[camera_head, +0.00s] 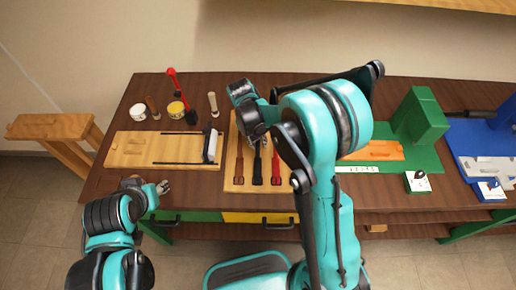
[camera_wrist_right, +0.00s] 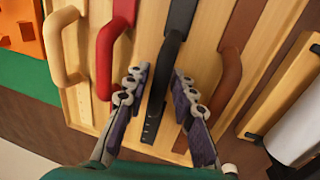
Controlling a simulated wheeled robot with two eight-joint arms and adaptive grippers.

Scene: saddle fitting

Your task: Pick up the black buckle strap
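The black buckle strap (camera_head: 257,169) lies on a light wooden tray (camera_head: 232,138), between a brown strap (camera_head: 239,168) and a red strap (camera_head: 276,168). In the right wrist view, the black strap (camera_wrist_right: 172,50) runs down between the two fingers of my right gripper (camera_wrist_right: 158,84). That gripper is open, with one finger on each side of the strap and a visible gap to it. In the head view my right arm hides part of the tray. My left gripper (camera_head: 162,187) is over the table's front left edge, away from the straps; its opening is too small to judge.
The red (camera_wrist_right: 108,50) and brown (camera_wrist_right: 228,60) straps lie close on either side of my right gripper. A tan strap (camera_wrist_right: 58,45) lies beyond the red one. Left of the tray is a wooden board (camera_head: 130,150) with a white roller (camera_head: 211,145). A green stand (camera_head: 420,115) is at right.

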